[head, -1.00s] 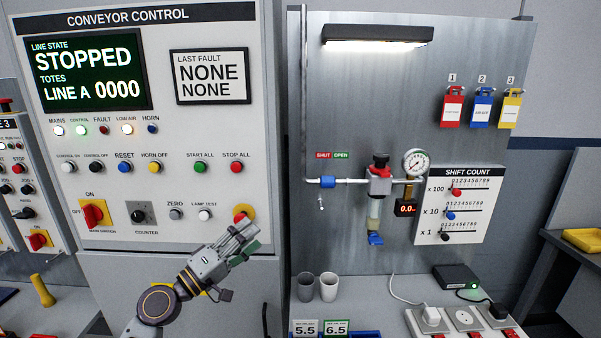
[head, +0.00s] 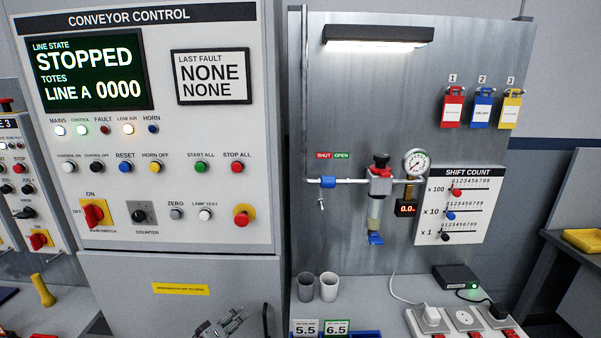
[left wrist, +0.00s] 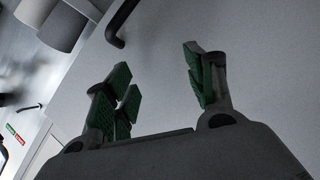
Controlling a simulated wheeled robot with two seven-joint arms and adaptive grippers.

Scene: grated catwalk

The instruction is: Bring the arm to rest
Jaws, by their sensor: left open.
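My left gripper (head: 232,318) shows at the bottom edge of the head view, in front of the lower grey door of the conveyor control cabinet (head: 180,270). Only its end is in view; the rest of the arm is below the picture. In the left wrist view its green-padded fingers (left wrist: 160,85) stand wide apart with nothing between them. The gripper is open and appears clear of the cabinet's buttons. My right gripper is in neither view.
A black door handle (head: 265,320) is close to the left gripper, on its right. Two grey cups (head: 328,288) stand on the bench to the right. A red stop button (head: 241,215) sits higher on the panel. A yellow label (head: 181,289) is on the door.

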